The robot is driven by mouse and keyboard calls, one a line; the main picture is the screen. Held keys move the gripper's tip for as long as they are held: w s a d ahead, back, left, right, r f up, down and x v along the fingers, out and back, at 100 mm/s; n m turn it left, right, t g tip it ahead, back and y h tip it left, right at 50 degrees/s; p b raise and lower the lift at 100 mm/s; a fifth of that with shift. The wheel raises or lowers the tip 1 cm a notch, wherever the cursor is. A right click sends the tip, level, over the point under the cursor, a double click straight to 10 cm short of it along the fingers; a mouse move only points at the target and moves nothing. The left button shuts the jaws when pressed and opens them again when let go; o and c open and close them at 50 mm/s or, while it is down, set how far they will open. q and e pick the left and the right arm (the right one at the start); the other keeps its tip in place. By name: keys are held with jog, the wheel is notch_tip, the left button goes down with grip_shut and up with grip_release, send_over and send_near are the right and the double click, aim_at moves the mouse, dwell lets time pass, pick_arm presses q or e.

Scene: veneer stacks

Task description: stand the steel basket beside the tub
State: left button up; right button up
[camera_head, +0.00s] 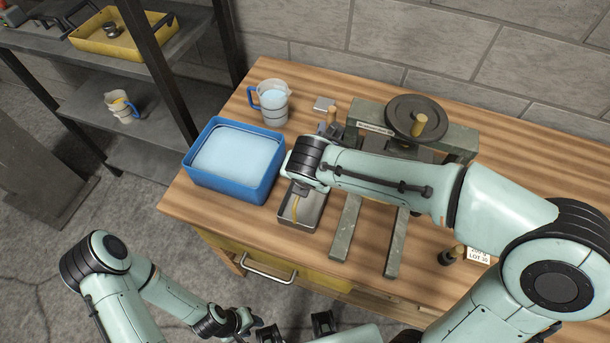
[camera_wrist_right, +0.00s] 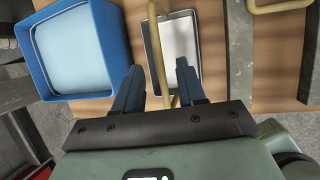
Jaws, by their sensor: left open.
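The blue tub (camera_head: 222,187), filled with pale liquid, stands at the left of the wooden bench; it also shows in the right wrist view (camera_wrist_right: 118,40). The steel basket (camera_head: 299,226), a shallow tray with a thin yellowish handle, sits right of the tub with a small gap; it fills the upper middle of the right wrist view (camera_wrist_right: 183,42). My right gripper (camera_wrist_right: 158,80) is over the basket, fingers apart on either side of the handle. In the head view, my right wrist partly hides the basket. My left gripper (camera_head: 296,329) is open and empty at the bottom edge.
A measuring jug (camera_head: 273,104) with a blue handle stands behind the tub. A grey press (camera_head: 350,222) with a handwheel stands right of the basket. A metal shelf (camera_head: 140,158) is at the left. A yellow drawer (camera_head: 315,276) is below the bench top.

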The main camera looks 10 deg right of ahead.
jog(key=v, duration=0.5)
jog(key=shift+s+r+p, duration=0.15)
jog(key=shift+r+p, duration=0.15)
jog(key=shift+a, duration=0.1)
